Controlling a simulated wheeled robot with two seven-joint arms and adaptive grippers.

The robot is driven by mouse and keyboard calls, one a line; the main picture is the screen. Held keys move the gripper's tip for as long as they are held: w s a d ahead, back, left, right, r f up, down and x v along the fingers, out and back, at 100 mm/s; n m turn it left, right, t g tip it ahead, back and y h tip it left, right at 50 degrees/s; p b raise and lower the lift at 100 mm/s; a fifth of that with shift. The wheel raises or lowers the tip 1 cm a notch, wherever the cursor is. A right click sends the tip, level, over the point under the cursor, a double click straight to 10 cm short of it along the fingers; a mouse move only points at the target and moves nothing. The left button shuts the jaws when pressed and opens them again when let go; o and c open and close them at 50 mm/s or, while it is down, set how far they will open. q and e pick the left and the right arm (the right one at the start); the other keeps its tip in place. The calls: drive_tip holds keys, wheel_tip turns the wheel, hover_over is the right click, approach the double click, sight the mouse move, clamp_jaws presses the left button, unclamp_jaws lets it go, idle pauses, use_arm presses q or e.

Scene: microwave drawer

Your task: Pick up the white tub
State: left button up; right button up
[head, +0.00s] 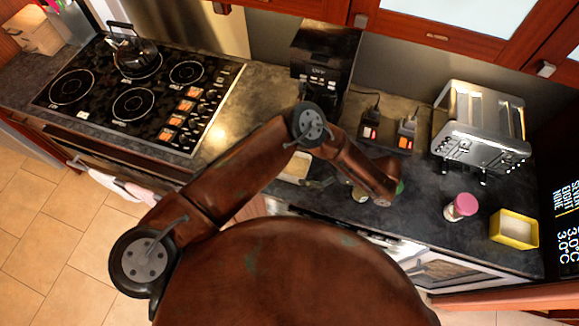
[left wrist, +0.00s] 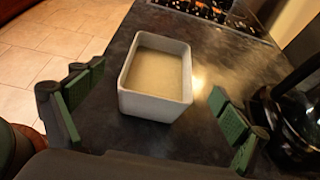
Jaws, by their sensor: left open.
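The white tub (left wrist: 155,103) is a rectangular open container with pale contents, upright on the dark counter. In the left wrist view it sits ahead of my left gripper (left wrist: 157,108), between the lines of its spread green-padded fingers. The fingers are apart and do not touch it. In the head view the tub (head: 296,167) is partly hidden by my left arm. My left gripper (head: 320,184) there is small and dark, just right of the tub. My right gripper is in neither view.
A black coffee machine (head: 325,60) stands behind the tub. The stove (head: 140,90) with a kettle (head: 133,52) is left. A toaster (head: 482,128), a pink-lidded jar (head: 461,207) and a yellow container (head: 514,230) are right. The counter's front edge is close to the tub.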

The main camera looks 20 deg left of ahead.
sight(290, 170)
use_arm(q)
drive_tip(key=shift+w+a+f, duration=0.1)
drive_tip(key=shift+a+f, duration=0.3)
drive_tip(key=shift+a, duration=0.15)
drive_tip(key=shift+a+f, duration=0.1)
drive_tip(key=shift+a, duration=0.25)
drive_tip(key=shift+p+x, duration=0.4)
drive_tip(key=shift+x, duration=1.95)
drive_tip(key=shift+a+f, duration=0.2)
drive_tip(key=shift+a, duration=0.3)
drive_tip(key=shift+d, duration=0.15)
drive_tip(key=shift+c, duration=0.7)
drive_tip(key=c, duration=1.3)
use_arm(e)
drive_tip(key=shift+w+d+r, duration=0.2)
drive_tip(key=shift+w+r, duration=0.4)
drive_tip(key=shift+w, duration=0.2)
